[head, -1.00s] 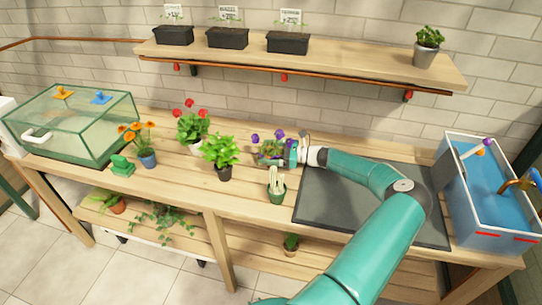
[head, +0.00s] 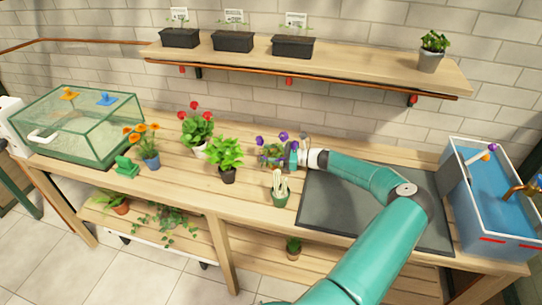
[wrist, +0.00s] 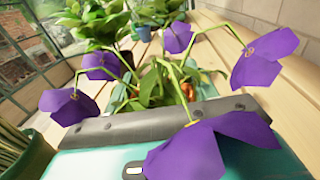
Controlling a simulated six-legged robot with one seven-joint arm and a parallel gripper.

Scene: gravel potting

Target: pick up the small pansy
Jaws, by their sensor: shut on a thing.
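The small pansy (head: 271,152) has purple flowers and green leaves and stands on the bench left of the dark mat in the head view. In the wrist view its purple flowers (wrist: 258,62) and leaves (wrist: 150,88) fill the space right in front of my gripper. My gripper (head: 291,154) reaches it from the right and is shut on it. The fingertips and most of the pot are hidden by leaves and by the gripper body. I cannot tell whether the pot is clear of the bench.
A small green pot with pale labels (head: 280,192) stands just in front of the pansy. A leafy plant (head: 226,156) and a red-flowered plant (head: 197,133) are to its left. A dark mat (head: 325,206) lies under my arm, with a blue basin (head: 500,205) at the right.

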